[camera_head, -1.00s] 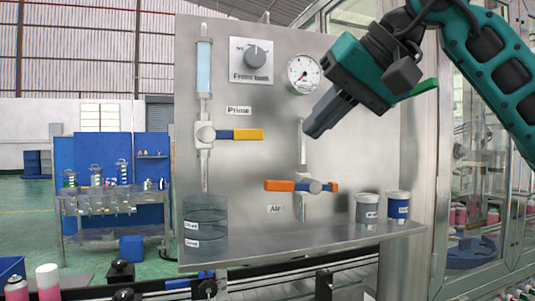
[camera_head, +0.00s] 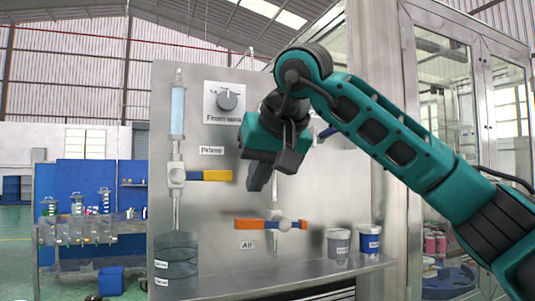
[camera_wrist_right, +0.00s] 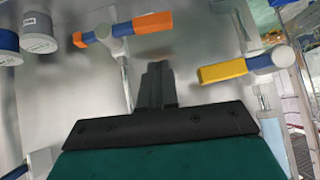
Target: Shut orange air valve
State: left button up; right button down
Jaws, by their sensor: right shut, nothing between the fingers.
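The orange air valve (camera_head: 250,224) is on the steel panel above the "Air" label (camera_head: 247,245). Its orange lever points left and lies horizontal, across the vertical pipe, and a short orange-tipped piece sticks out right of the white valve body (camera_head: 284,225). In the right wrist view the orange lever (camera_wrist_right: 152,22) shows at the top. My right gripper (camera_head: 257,184) is shut and empty, pointing down, above the orange lever and apart from it. Its closed fingers also show in the right wrist view (camera_wrist_right: 158,72). My left gripper is not in view.
A yellow-levered valve (camera_head: 211,175) is up and left of the air valve, close to my gripper. A clear beaker (camera_head: 176,262), a grey cup (camera_head: 338,246) and a blue cup (camera_head: 370,242) stand on the shelf below.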

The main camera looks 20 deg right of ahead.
aim_at(262, 223)
jog(key=f, duration=0.4)
jog(key=shift+w+a+f+b, duration=0.2)
jog(key=shift+a+f+b, duration=0.05)
jog(key=shift+b, duration=0.05)
